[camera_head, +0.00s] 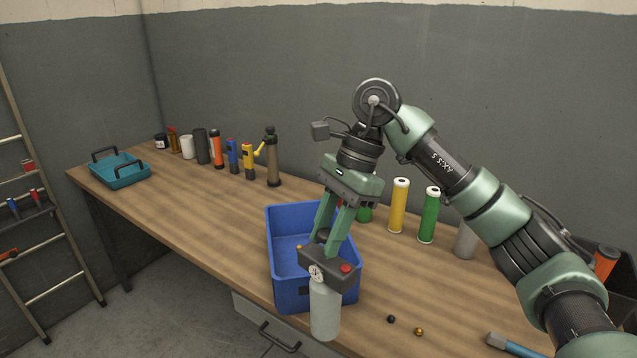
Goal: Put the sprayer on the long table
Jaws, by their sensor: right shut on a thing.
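The sprayer (325,308) has a pale grey bottle and a dark head with a white dial and a red knob. My right gripper (327,247) is shut on its head from above and holds it about upright. The sprayer appears in front of the blue bin, near the front edge of the long table (215,225). I cannot tell whether its base touches the tabletop. The long table has a wooden top and runs along the wall. My left gripper is not in view.
The blue bin (284,240) stands behind the sprayer. Yellow (398,208) and green (429,216) cylinders stand at the back. Several bottles and tools line the far left, near a teal tray (120,172). Small balls (419,331) lie right of the sprayer. The left-middle tabletop is clear.

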